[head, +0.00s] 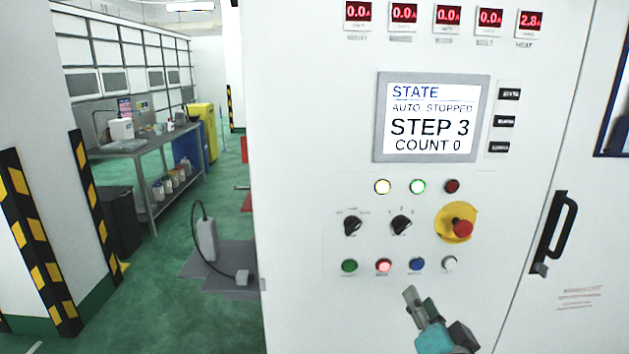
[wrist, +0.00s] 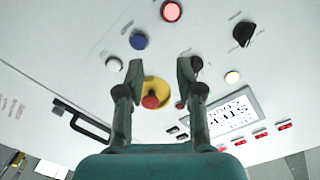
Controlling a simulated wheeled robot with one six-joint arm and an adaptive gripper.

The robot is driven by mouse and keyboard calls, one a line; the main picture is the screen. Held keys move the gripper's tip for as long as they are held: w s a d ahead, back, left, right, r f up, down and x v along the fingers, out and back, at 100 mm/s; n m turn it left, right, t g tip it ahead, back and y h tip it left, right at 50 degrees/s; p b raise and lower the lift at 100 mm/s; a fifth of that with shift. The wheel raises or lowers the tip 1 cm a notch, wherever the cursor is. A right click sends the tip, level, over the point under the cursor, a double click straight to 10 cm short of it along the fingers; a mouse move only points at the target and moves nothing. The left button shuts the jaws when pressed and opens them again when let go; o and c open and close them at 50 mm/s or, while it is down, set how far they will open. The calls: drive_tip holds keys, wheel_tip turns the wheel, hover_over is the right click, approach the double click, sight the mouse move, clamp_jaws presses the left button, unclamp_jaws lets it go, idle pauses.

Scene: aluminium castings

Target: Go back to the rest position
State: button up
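My gripper (head: 413,298) shows at the bottom of the head view, in front of the control panel (head: 310,120) and just below its bottom row of buttons. In the wrist view my gripper (wrist: 161,68) has its two fingers spread apart with nothing between them. The red emergency stop on its yellow plate (head: 457,226) shows beyond the fingers in the wrist view (wrist: 151,101). The lit red button (head: 384,266), the blue button (head: 417,265) and the white button (head: 449,263) are near the gripper. Any contact with the panel cannot be made out.
The screen (head: 431,117) reads AUTO STOPPED, STEP 3, COUNT 0. A black door handle (head: 556,235) stands out at the right.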

drive_tip(key=s+f+n+g, duration=0.2)
drive_tip(key=s+f+n, duration=0.2)
drive_tip(key=s+f, duration=1.6)
drive_tip(key=s+f+n, duration=0.1)
drive_tip(key=s+n, duration=0.1)
drive_tip(key=s, duration=0.9)
drive_tip(key=s+f+n, duration=0.2)
drive_tip(key=s, duration=1)
drive_tip(key=shift+a+f+g, duration=0.3)
drive_tip(key=shift+a+g, duration=0.1)
drive_tip(key=shift+a, duration=0.05)
